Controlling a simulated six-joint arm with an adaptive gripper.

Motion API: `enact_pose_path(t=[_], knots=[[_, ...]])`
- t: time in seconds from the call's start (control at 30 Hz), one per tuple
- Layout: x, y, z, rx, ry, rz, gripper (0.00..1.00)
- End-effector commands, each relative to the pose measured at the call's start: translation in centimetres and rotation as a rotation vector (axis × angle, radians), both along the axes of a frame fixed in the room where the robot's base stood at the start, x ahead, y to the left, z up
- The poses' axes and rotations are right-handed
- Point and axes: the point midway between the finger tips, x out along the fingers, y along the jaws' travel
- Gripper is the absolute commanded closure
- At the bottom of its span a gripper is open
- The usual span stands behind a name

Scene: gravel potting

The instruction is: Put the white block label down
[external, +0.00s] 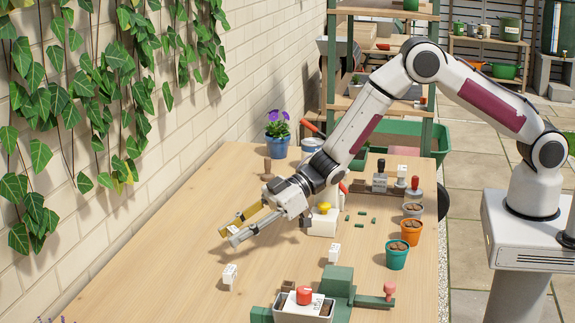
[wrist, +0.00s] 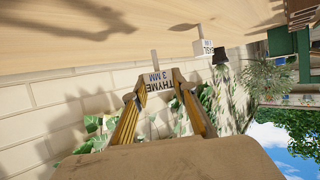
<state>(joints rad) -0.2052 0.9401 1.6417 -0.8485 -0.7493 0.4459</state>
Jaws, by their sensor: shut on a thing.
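My gripper (external: 236,232) reaches out over the left part of the wooden table and is shut on a white block label. In the wrist view the held white block label (wrist: 155,86) sits between the fingertips, and its face reads "THYME 3 MM". The wrist view is turned, with the table at its top. The label appears to be held above the tabletop, but the exact gap cannot be told. In the external view the fingers mostly hide the label.
Other white blocks stand on the table, one at the front left (external: 230,275) and one near the middle (external: 334,252). A blue flower pot (external: 278,146) stands at the back. Orange (external: 411,232) and teal (external: 397,256) pots line the right side. Bare table (external: 165,270) lies left of the gripper.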

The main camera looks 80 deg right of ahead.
Motion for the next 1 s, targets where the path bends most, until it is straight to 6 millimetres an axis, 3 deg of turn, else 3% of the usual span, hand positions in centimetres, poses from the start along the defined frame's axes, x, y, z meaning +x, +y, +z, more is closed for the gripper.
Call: enact_pose_path(t=[0.4, 0.97, 1.0], knots=[[0.0, 0.0, -3.5, -0.001, 0.002, 0.0, 0.86], [0.0, 0.0, -4.0, 0.001, 0.001, 0.0, 0.86], [0.0, 0.0, -4.0, 0.0, 0.0, 0.0, 0.66]])
